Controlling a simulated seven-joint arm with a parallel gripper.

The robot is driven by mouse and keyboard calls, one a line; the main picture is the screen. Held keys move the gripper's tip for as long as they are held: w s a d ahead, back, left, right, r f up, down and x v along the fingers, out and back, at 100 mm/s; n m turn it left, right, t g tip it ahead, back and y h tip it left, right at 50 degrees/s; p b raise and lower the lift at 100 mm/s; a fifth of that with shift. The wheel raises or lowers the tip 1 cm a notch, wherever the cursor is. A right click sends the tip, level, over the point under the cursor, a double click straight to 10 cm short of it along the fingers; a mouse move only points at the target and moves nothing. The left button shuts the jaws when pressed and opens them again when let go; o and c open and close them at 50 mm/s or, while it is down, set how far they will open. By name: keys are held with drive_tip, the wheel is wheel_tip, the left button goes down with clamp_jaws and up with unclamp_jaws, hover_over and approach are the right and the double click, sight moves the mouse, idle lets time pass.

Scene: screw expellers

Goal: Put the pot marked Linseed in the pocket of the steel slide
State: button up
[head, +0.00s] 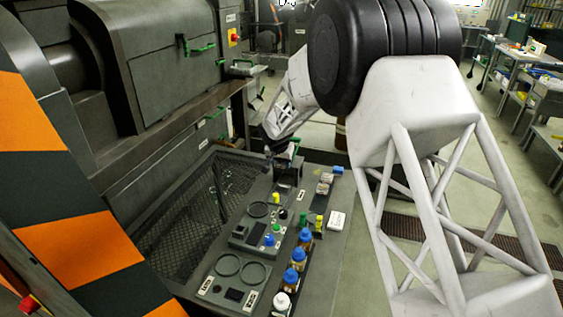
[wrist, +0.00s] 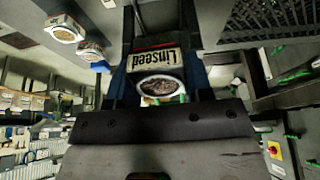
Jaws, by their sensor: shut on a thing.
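The pot marked Linseed (wrist: 153,63) is between the fingers of my gripper (wrist: 160,72) in the wrist view. Its label is readable, and its round pale-rimmed end shows dark, grainy contents. My gripper is shut on it. In the head view my gripper (head: 271,153) is at the far end of the grey bench, and the pot cannot be made out there. A dark steel block (head: 289,169) stands just below and right of the gripper; it may be part of the steel slide. The slide's pocket cannot be made out, and I cannot tell whether the pot touches it.
Two other pale-rimmed pots (wrist: 65,29) show at upper left in the wrist view. A mesh grating (head: 190,213) lies left.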

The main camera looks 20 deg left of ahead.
drive_tip(key=shift+w+d+f+g, duration=0.1)
drive_tip(key=shift+f+g, duration=0.6)
drive_tip(key=shift+f, duration=0.2)
drive_tip(key=shift+f+g, duration=0.6)
drive_tip(key=shift+f, duration=0.1)
drive_tip(key=shift+f, duration=0.15)
hover_over(282, 188)
drive_tip(key=shift+s+d+f, duration=0.1)
drive_tip(key=shift+s+f, duration=0.1)
drive_tip(key=shift+f, duration=0.95)
drive_tip(key=shift+s+d+f, duration=0.1)
drive_tip(key=shift+s+f, duration=0.05)
drive_tip(key=shift+f, duration=0.95)
drive_tip(key=shift+f, duration=1.05)
idle(1.4)
drive_tip(key=o, duration=1.6)
drive_tip(key=shift+f, duration=0.1)
drive_tip(key=shift+c, duration=0.2)
